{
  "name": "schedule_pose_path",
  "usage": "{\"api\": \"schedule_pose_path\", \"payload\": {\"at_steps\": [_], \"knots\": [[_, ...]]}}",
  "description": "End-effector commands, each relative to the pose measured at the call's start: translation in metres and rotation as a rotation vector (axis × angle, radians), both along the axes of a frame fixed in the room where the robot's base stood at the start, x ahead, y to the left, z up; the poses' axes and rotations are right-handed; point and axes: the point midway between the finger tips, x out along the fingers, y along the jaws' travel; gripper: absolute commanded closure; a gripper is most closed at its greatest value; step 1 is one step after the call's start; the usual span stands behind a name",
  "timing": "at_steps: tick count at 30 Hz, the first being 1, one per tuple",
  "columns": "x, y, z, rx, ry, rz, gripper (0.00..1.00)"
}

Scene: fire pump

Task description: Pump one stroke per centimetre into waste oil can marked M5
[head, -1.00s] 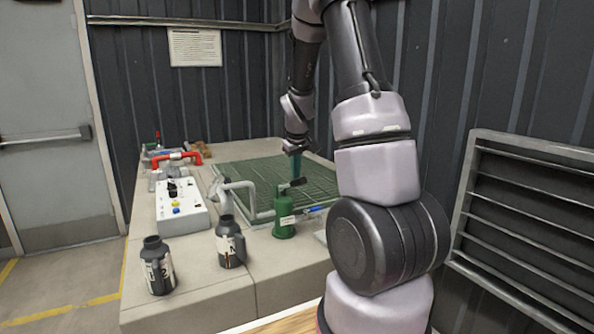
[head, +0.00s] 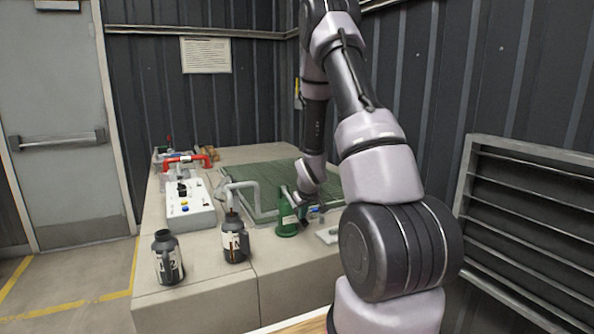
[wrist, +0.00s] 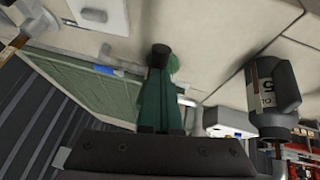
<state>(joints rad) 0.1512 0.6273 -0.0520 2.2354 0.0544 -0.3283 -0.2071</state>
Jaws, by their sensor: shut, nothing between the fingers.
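A green hand pump (head: 287,222) stands on the bench top, with a grey pipe (head: 245,184) behind it arching left. My gripper (head: 306,200) is low, just right of the pump's top and partly hides its handle. In the wrist view its teal fingers (wrist: 160,90) are together and empty, with a black knob (wrist: 160,52) at their tips; I cannot tell whether they touch. A dark can (head: 235,243) with a white label stands under the pipe's end. A second labelled can (head: 168,258) stands further left. A labelled can (wrist: 266,88) in the wrist view seems to show a 5.
A white control box (head: 188,205) with knobs and a red-handled fitting (head: 188,160) lie on the left of the bench. A green grating (head: 265,178) lies behind the pump. A blue handle (wrist: 106,69) sits near the fingers. A louvred panel is at right.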

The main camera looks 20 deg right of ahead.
Motion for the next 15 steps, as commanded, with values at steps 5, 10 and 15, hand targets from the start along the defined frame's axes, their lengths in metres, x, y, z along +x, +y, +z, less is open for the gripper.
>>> {"api": "schedule_pose_path", "payload": {"at_steps": [5,10,15], "knots": [[0.002,0.000,-0.023,0.001,0.004,0.000,1.00],[0.005,0.000,-0.035,0.000,0.003,0.001,1.00],[0.007,0.000,-0.042,0.000,0.004,0.001,1.00]]}}
